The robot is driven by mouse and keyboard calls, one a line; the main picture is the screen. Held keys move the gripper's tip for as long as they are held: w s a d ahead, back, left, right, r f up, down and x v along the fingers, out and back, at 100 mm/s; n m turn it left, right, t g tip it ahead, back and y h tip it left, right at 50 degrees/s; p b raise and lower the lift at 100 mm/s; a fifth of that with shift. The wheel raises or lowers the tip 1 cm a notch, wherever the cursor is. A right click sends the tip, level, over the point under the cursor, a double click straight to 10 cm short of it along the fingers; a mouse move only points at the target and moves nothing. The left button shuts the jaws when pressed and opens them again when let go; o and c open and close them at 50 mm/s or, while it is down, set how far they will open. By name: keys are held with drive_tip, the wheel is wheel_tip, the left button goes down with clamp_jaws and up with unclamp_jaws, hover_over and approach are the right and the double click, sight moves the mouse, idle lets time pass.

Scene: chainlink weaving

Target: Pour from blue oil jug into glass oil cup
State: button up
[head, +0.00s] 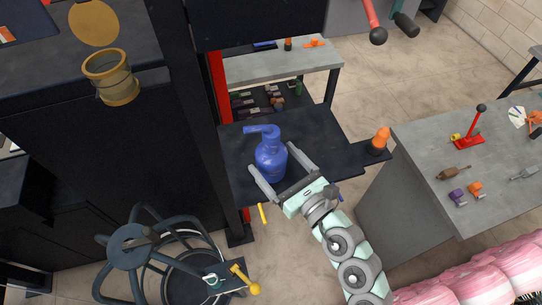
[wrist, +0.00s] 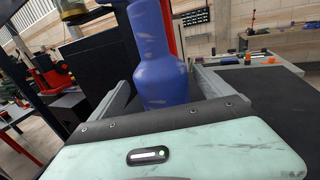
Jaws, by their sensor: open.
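The blue oil jug (head: 271,160) stands upright on a dark shelf (head: 318,145), its spout pointing left. My gripper (head: 278,170) is open, with one finger on each side of the jug's lower body. In the wrist view the jug (wrist: 160,65) rises between my two fingers (wrist: 160,95); I cannot tell whether either finger touches it. The glass oil cup (head: 112,78) is amber with a brass-coloured rim, at the upper left on the dark machine, its round lid tilted open above it. Part of it shows at the top of the wrist view (wrist: 72,10).
A dark upright column (head: 205,130) stands between the cup and the jug. An orange-tipped bottle (head: 380,140) stands on the shelf's right end. A handwheel (head: 135,245) is at lower left. A grey workbench (head: 420,165) with tools is at right.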

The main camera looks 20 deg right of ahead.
sight(264, 145)
drive_tip(key=w, duration=0.1)
drive_tip(key=w+r+p, duration=0.1)
drive_tip(key=w, duration=0.1)
drive_tip(key=w+p, duration=0.1)
drive_tip(key=shift+w+a+r, duration=0.25)
drive_tip(key=shift+w+a, duration=0.1)
drive_tip(key=shift+w+a+f+p, duration=0.1)
drive_tip(key=shift+w+f+p, duration=0.05)
drive_tip(key=shift+w+p, duration=0.15)
clamp_jaws()
idle(0.5)
wheel_tip(264, 145, up, 20)
drive_tip(key=p, duration=0.1)
drive_tip(key=shift+p, duration=0.4)
idle(0.4)
